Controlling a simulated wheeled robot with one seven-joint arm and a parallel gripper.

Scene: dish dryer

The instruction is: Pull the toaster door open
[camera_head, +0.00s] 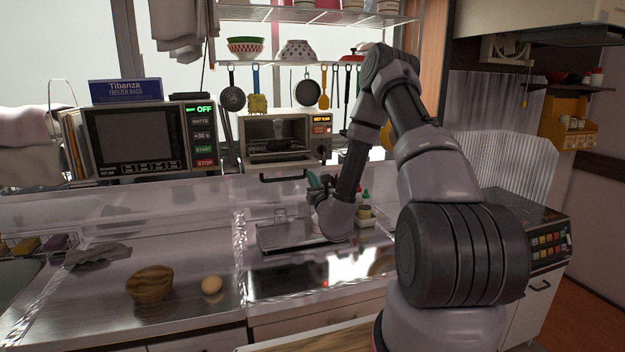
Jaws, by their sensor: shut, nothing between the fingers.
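The toaster (327,145) is a pale toaster oven on the shelf behind the counter, with lit orange displays on its right side. Its dark front opening or window faces me. A dark bar handle (283,178) shows low, below that front, so the door looks tilted down, but how far is unclear. My gripper (316,184) is just right of and slightly below the handle, small in view and partly hidden by my own wrist. It looks shut and empty. I cannot tell whether it touches the handle.
A microwave (134,140) stands left of the toaster. Utensils and pans (232,95) hang above. A tray (268,243) with a glass lies below my gripper. A wooden bowl (150,284) and an egg (212,284) sit on the front counter. Small bottles (366,207) stand right.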

